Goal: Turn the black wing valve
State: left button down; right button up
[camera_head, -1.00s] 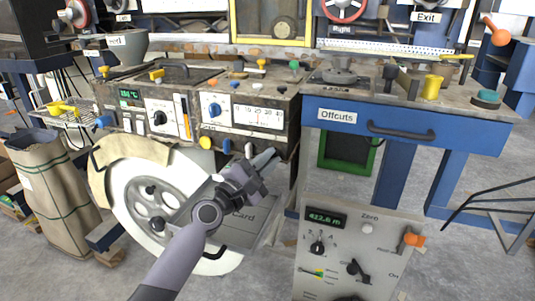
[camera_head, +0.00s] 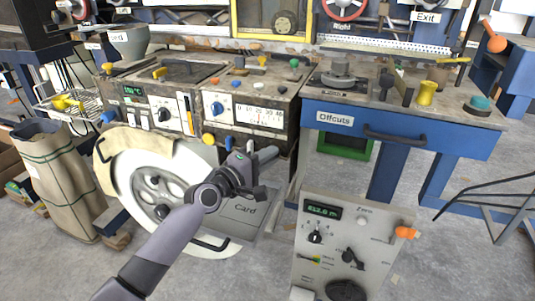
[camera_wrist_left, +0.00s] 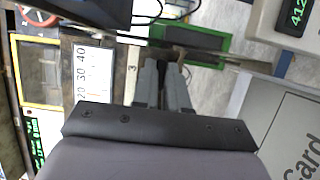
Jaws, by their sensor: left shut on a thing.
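My left gripper (camera_head: 270,153) reaches in from the lower left to the right end of the front of the workbench machine. In the left wrist view its two grey fingers (camera_wrist_left: 166,72) are close together, shut on a small dark thing at their tips. This appears to be the black wing valve, mostly hidden by the fingers; its wing angle cannot be made out. My right gripper is not in view.
A control box (camera_head: 325,268) with a green display stands at the lower right. The blue Offcuts bench (camera_head: 450,142) is right of the machine.

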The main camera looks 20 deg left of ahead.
pick_arm(q)
jog(key=shift+w+r, duration=0.1)
jog(key=shift+r, duration=0.25)
jog(key=c, duration=1.2)
grip_release()
jog(key=shift+o, duration=0.2)
jog(key=shift+f, duration=0.25)
jog(key=v, duration=0.7)
